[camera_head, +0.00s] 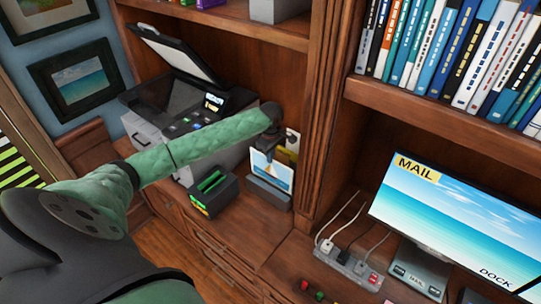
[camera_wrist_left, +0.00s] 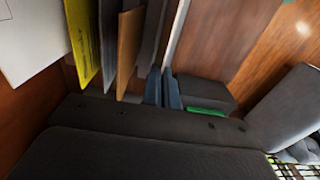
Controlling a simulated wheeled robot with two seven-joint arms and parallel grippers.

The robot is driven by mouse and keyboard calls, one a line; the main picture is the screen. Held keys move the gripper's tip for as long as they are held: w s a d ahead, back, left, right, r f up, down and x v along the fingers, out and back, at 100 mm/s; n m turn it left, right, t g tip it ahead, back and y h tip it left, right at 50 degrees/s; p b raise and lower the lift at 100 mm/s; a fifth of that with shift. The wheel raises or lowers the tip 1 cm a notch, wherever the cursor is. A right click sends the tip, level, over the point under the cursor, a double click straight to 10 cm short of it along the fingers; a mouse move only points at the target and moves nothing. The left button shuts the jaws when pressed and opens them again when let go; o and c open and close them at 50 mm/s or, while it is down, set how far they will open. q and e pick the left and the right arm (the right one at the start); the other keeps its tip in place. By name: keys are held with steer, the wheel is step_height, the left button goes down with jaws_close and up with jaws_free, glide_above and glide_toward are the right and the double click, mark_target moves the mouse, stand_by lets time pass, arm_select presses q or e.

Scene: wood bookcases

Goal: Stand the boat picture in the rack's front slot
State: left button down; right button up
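The boat picture (camera_head: 269,170), a pale card with a blue and orange shape, is upright at the front of the grey rack (camera_head: 268,193). Its lower edge is hidden behind the rack's front wall, so I cannot tell how deep it sits. My left gripper (camera_head: 285,156) is at the card's top right corner. In the left wrist view its two fingers (camera_wrist_left: 163,90) are close together, with the picture's thin pale edge (camera_wrist_left: 178,38) running up from between them. A yellow sheet (camera_wrist_left: 84,40) and a brown card (camera_wrist_left: 128,45) stand behind it. My right gripper is out of view.
A black box with green items (camera_head: 212,190) stands just left of the rack. A printer with a raised lid (camera_head: 185,110) is behind it. A wooden upright (camera_head: 318,120) is close on the right. The desk front (camera_head: 255,235) is clear.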

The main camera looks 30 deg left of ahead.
mark_target(270, 167)
arm_select(q)
steer(key=shift+f, duration=3.15)
steer(key=shift+r, duration=0.15)
steer(key=shift+r, duration=3.7)
